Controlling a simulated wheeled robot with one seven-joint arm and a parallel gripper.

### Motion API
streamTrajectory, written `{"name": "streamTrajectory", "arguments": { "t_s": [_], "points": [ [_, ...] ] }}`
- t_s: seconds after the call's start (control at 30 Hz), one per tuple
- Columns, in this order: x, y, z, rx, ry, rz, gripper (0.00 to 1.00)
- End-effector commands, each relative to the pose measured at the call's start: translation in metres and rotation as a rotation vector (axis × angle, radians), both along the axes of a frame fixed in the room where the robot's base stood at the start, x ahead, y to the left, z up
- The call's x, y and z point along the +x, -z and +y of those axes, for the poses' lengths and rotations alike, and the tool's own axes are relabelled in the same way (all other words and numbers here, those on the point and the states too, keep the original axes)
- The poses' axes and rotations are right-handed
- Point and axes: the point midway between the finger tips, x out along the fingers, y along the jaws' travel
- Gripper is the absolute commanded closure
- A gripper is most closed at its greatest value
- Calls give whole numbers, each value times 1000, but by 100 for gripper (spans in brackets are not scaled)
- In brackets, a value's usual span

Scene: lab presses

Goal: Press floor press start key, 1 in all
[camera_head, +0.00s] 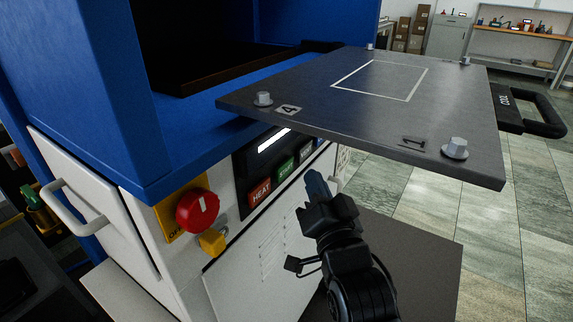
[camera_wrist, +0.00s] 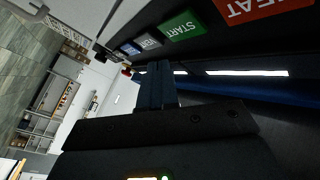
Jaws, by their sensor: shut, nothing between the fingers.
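The floor press (camera_head: 110,110) is a large blue and white machine at the left of the head view. Its black control panel carries a red HEAT key (camera_head: 260,192), a green START key (camera_head: 286,166) and another key at the right, partly hidden under the plate. The wrist view also shows the green START key (camera_wrist: 181,26) and the red HEAT key (camera_wrist: 262,8). My gripper (camera_head: 318,184) is shut and empty, in front of the panel and right of the START key. In the wrist view its fingertips (camera_wrist: 156,68) appear apart from the START key.
A dark metal plate (camera_head: 465,105) with bolts juts out above my gripper. A red knob (camera_head: 197,210) and a yellow part (camera_head: 212,242) stick out left of the panel. A black handle (camera_head: 540,112) is at the right. Tiled floor beyond is open.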

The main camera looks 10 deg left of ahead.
Motion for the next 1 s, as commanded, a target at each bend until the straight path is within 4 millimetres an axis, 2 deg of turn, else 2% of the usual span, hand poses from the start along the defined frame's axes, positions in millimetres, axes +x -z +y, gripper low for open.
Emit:
{"name": "streamTrajectory", "arguments": {
  "t_s": [0.1,0.33,1.0],
  "points": [
    [4,0,12,-1,-2,1,100],
    [8,0,22,-1,0,1,100],
    [8,0,22,0,1,1,100]
  ]
}}
